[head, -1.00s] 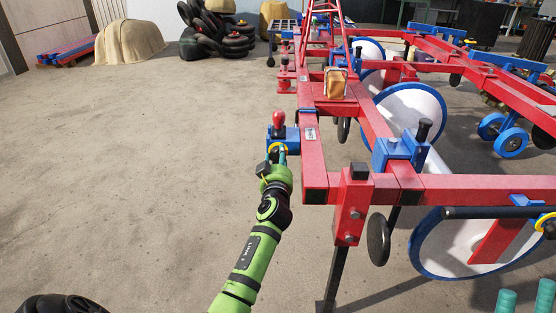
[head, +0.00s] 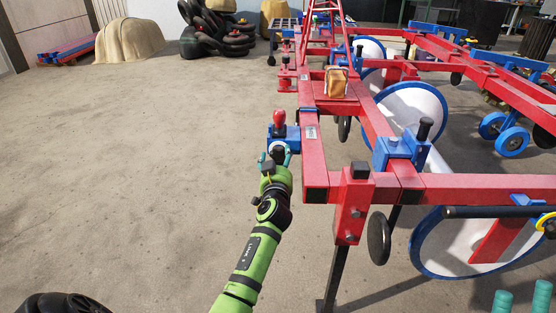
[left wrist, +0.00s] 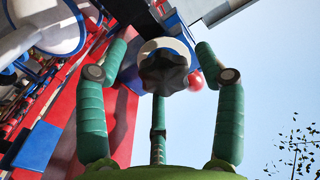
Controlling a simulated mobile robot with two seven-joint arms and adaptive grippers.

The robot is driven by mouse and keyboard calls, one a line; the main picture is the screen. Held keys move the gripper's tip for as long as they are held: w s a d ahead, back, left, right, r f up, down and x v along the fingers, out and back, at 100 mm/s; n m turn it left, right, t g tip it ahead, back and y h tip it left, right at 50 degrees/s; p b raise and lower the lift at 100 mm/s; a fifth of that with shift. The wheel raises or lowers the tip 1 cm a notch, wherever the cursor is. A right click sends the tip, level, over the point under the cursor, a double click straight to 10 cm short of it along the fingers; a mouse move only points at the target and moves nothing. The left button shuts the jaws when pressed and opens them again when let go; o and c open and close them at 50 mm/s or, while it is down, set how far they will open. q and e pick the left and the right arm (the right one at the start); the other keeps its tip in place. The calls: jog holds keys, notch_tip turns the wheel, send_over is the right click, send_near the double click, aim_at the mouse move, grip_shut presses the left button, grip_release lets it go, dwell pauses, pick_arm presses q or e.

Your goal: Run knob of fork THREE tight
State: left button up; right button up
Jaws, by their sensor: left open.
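My left gripper (head: 274,160) is open, its teal fingers spread at the outer side of the red frame beam. In the left wrist view, a dark lobed knob (left wrist: 164,72) on a pale round collar sits between the spread fingertips (left wrist: 158,75), with visible gaps to the side fingers. In the head view the pale collar (head: 278,148) shows just beyond the fingers, under a blue block (head: 288,133) with a red ball-topped handle (head: 278,118). The small label plate (head: 310,132) on the beam is unreadable. Two teal finger-like tips, likely my right gripper (head: 521,302), show at the bottom right edge.
The red frame (head: 314,170) runs along the right of my left arm. A small black wheel (head: 379,238) and a blue-rimmed white disc (head: 430,245) hang under it. Bare floor (head: 130,180) lies open to the left. Black tyres (head: 225,40) are piled at the back.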

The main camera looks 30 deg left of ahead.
pick_arm(q)
jog(key=shift+r, duration=0.1)
jog(key=v, duration=1.2)
jog(key=shift+s, duration=0.1)
